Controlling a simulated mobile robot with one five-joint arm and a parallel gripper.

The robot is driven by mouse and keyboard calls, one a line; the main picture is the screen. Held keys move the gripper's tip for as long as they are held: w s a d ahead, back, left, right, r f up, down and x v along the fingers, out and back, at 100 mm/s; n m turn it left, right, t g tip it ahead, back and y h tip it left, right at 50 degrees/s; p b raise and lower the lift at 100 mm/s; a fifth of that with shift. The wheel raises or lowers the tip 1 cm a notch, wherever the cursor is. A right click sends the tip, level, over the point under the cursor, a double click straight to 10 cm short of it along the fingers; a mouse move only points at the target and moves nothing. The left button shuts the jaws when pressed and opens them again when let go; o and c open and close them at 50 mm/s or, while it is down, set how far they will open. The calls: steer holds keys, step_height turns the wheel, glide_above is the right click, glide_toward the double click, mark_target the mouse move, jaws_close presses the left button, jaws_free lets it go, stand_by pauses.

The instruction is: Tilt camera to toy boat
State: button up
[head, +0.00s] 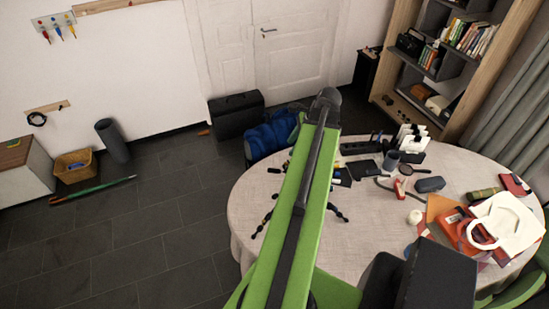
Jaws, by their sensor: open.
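Thin black tripod legs (341,215) with knobbed ends spread on the round table (243,205), showing on both sides of my green arm. The arm crosses the view from the bottom up to the middle and hides the tripod's centre. I cannot make out the camera or which way it points. No toy boat can be picked out for certain. A small red and white object (401,189) lies right of the tripod, too small to identify. My gripper is not in view; only upper parts of my arm show.
The table's right side is crowded: a dark case (430,184), a magnifying glass (408,170), a white ring-shaped item (482,236), papers and books. A blue bag (268,137) and a black case (236,114) stand behind the table. The tiled floor at left is mostly clear.

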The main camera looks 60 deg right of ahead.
mark_target(275, 170)
steer(key=b+x, duration=1.6)
steer(key=x, duration=0.1)
steer(key=shift+f, duration=0.25)
jaws_close()
stand_by(0.7)
